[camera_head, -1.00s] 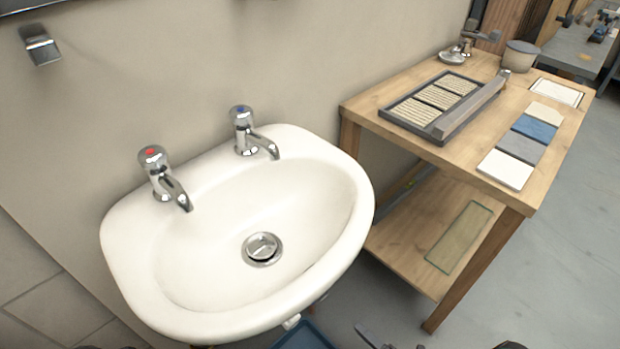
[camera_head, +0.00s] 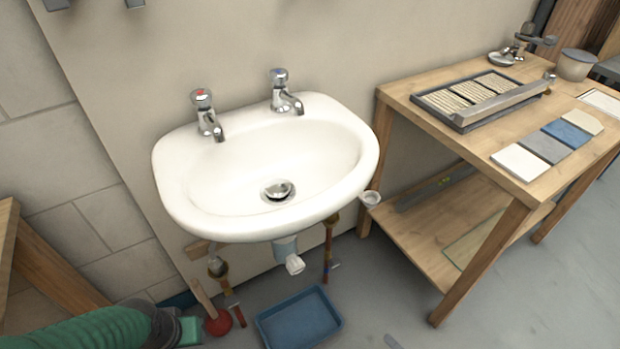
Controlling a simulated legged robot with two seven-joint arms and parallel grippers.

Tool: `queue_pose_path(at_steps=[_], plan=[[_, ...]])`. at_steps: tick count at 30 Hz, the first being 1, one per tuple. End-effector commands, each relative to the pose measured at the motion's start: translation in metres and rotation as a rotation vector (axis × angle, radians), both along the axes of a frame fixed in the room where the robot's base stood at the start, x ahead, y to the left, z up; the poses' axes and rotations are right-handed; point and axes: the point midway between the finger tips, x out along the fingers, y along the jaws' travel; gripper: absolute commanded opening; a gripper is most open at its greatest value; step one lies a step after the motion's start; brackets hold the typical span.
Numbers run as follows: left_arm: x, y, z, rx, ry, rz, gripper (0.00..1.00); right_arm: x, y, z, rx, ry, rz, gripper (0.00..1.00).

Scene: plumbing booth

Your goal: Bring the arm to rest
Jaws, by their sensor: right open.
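I cannot make out my left gripper.
A white basin (camera_head: 330,143) with two taps hangs on the wall. Below are pipes, a blue tray (camera_head: 300,318) and a red plunger (camera_head: 218,322). A wooden bench (camera_head: 400,100) stands right. A green ribbed tube (camera_head: 85,330) shows lower left. Floor is clear between tray and bench.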

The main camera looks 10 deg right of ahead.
Motion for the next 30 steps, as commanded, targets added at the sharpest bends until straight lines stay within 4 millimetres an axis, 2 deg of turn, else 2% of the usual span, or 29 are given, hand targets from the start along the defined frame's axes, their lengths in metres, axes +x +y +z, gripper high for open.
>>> queue_pose_path(at_steps=[5,11,17,20,24,27,30], plan=[[0.0,0.0,0.002,0.0,0.0,0.0,0.36,-0.001,0.01,0.018,-0.146,-0.007,0.195,0.59],[0.0,0.0,0.006,0.0,0.001,0.0,0.36,-0.005,0.025,0.046,-0.389,-0.05,0.515,0.59],[0.0,0.0,0.012,0.0,0.001,0.0,0.36,-0.015,0.04,0.093,-0.761,-0.198,1.002,0.59],[0.0,0.0,0.016,0.0,0.001,0.0,0.36,-0.019,0.045,0.13,-1.027,-0.37,1.347,0.59],[0.0,0.0,0.021,0.0,0.001,0.0,0.36,-0.013,0.05,0.186,-1.397,-0.718,1.806,0.59],[0.0,0.0,0.023,0.0,0.001,0.0,0.36,-0.004,0.057,0.222,-1.605,-0.987,2.052,0.59],[0.0,0.0,0.025,0.0,0.001,0.0,0.36,0.005,0.067,0.252,-1.767,-1.246,2.225,0.59]])
